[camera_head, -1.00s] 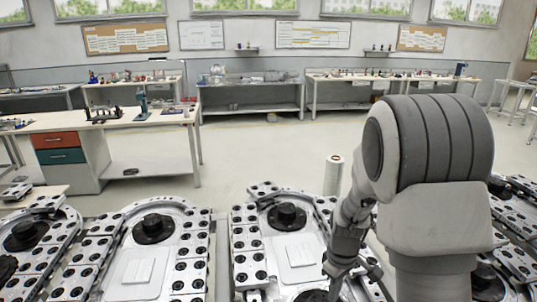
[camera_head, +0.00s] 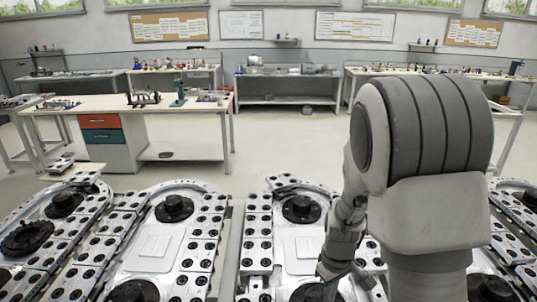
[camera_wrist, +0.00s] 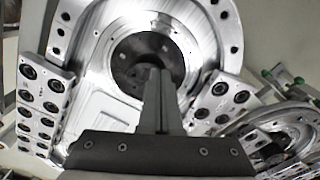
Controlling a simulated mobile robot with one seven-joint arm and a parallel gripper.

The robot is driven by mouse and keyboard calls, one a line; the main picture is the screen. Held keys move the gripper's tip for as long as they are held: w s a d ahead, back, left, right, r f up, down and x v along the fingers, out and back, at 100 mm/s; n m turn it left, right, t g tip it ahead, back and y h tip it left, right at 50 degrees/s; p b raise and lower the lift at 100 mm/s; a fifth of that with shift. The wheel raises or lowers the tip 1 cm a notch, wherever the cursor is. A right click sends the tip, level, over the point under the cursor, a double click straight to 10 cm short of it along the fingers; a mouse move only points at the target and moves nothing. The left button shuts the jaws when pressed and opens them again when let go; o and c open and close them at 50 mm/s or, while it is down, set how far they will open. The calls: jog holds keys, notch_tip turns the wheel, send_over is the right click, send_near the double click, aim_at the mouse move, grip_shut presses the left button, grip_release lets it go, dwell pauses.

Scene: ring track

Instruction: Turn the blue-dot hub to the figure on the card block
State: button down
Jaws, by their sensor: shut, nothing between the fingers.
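Several silver ring-track units with black round hubs stand in front of me. The hub (camera_head: 302,208) of the unit beside my arm sits at its far end. In the wrist view a dark hub (camera_wrist: 130,58) lies in a round silver seat, beyond my gripper. My gripper (camera_wrist: 158,76) is shut and empty, its fingertips overlapping the hub's right side; I cannot tell if they touch it. In the head view my gripper (camera_head: 325,275) hangs over the near part of that unit. No blue dot and no card block with a figure can be made out.
Another track unit with a hub (camera_head: 174,208) and a flat pale plate (camera_head: 155,246) stands to the left. Block rows with black holes (camera_head: 205,250) edge the tracks. A workbench (camera_head: 130,108) stands beyond, with open floor (camera_head: 285,150) between.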

jog(key=shift+f+b, duration=2.9)
jog(key=shift+f, duration=0.65)
jog(key=shift+w+r, duration=0.1)
jog(key=shift+w, duration=0.2)
jog(key=shift+w+d, duration=0.1)
jog(key=shift+d, duration=0.15)
jog(key=shift+w+d+b, duration=0.25)
jog(key=shift+d+b, duration=0.3)
jog(key=shift+d, duration=0.15)
jog(key=shift+w+d, duration=0.15)
jog(key=shift+d, duration=0.05)
jog(key=shift+w+d+b, duration=0.25)
jog(key=shift+d+b, duration=0.05)
jog(key=shift+w+d, duration=0.25)
jog(key=shift+w, duration=0.05)
